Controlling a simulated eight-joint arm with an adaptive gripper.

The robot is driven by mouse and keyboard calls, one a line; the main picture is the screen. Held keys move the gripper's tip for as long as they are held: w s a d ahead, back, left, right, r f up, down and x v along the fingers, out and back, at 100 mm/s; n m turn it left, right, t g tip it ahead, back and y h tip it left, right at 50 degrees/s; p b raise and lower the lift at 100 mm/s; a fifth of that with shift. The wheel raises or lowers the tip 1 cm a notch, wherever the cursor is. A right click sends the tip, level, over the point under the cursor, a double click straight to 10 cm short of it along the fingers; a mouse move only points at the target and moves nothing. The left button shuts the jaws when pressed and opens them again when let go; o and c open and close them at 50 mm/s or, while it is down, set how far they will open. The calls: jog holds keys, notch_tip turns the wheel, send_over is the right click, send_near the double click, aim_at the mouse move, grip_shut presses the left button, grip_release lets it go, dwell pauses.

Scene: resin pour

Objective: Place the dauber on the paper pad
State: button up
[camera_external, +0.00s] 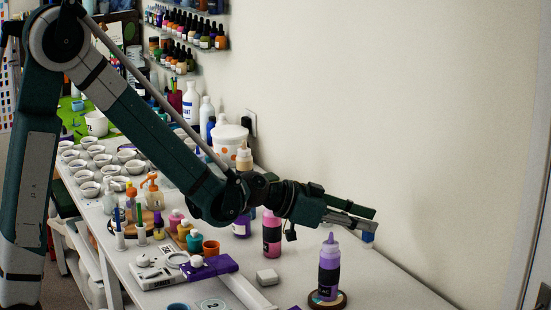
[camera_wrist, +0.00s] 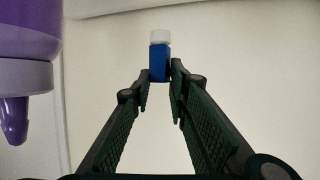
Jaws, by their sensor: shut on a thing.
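My gripper (camera_external: 366,226) reaches out level toward the right, above the table near the wall. In the wrist view its two fingers (camera_wrist: 160,80) are closed on a small blue bottle with a white end, which looks like the dauber (camera_wrist: 159,62). The dauber also shows in the external view, blue and white, just below the fingertips (camera_external: 367,239). It is held clear of the table. I cannot tell for sure which thing is the paper pad; a small white block (camera_external: 267,277) lies on the table left of the purple bottle.
A purple squeeze bottle (camera_external: 329,268) stands on a round coaster (camera_external: 328,300) below my gripper; it fills the left of the wrist view (camera_wrist: 25,60). A pink bottle (camera_external: 271,235) stands behind the white block. Cups and bottles crowd the left. The right of the table (camera_external: 385,285) is clear.

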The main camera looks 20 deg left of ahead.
jog(key=shift+a, duration=0.1)
jog(key=s+a+r+m+g+b, duration=0.1)
jog(key=s+a+m+g, duration=0.1)
jog(key=a, duration=1)
jog(key=s+a+r+m+g+h+b, duration=0.1)
jog(key=s+a+r+m+g, duration=0.1)
jog(key=a, duration=1)
jog(key=shift+s+m+g+h+b, duration=0.35)
jog(key=shift+s+m+g, duration=0.45)
jog(key=shift+s, duration=0.4)
jog(key=shift+f, duration=0.15)
jog(key=b, duration=0.2)
send_over(262, 273)
notch_tip(262, 273, down, 6)
jog(key=shift+f+b, duration=0.55)
jog(key=shift+f, duration=1.35)
